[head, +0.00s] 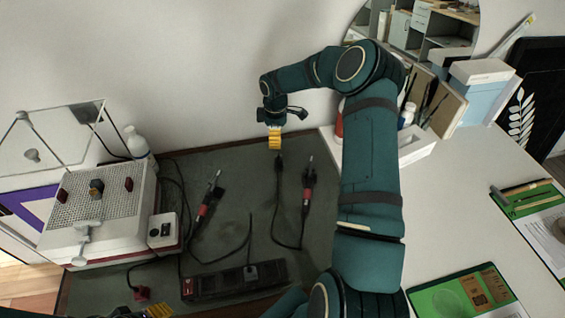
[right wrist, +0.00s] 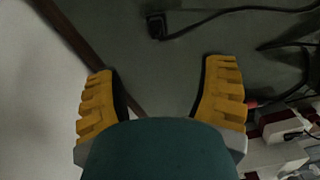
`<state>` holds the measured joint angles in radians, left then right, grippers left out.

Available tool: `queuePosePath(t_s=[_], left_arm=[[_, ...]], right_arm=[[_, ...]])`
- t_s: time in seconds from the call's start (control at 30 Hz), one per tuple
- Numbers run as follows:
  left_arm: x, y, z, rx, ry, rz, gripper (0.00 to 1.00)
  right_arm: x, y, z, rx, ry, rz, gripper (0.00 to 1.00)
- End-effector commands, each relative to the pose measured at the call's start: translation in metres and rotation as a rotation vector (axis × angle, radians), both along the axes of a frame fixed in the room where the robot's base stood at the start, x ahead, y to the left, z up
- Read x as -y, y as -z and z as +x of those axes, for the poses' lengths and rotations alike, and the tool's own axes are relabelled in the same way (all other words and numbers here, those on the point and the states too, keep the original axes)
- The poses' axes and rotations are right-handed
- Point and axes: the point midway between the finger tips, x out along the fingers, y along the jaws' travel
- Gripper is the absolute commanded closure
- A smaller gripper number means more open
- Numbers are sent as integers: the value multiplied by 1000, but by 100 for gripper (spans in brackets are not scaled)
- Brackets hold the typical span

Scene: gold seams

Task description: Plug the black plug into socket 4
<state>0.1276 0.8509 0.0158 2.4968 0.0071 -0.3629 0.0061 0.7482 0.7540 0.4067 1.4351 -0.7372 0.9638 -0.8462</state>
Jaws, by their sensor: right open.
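A black plug (head: 279,160) on a black cable lies on the dark green mat (head: 240,165) near its back edge. In the right wrist view the black plug (right wrist: 157,25) lies beyond the open fingertips, not between them. My right gripper (head: 275,140) hangs above the back of the mat, just behind the plug, open and empty; its yellow fingers (right wrist: 162,90) are spread. The black power strip (head: 225,283) lies at the front of the mat with something plugged in near its right part. Its socket numbers are not readable.
Two tools with red collars (head: 204,209) (head: 308,190) and loose cables lie around the mat. A white perforated-top unit (head: 95,215) stands at left, with a white bottle (head: 136,142) behind it. The wall is close behind my right gripper.

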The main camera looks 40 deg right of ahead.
Motion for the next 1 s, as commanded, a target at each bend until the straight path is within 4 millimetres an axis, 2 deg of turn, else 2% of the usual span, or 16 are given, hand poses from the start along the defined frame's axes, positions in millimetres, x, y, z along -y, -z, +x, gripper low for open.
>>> queuePosePath(t_s=[0.5,0.57,0.83,1.0], left_arm=[[0,2,0,-1,0,0,49],[0,3,0,-1,0,0,49],[0,9,-2,-5,4,-1,49],[1,11,-3,-7,6,-2,49]], right_arm=[[0,6,0,-1,0,0,29],[0,12,0,-3,0,0,29],[0,63,-1,-1,0,1,29],[1,83,-1,-1,0,0,29]])
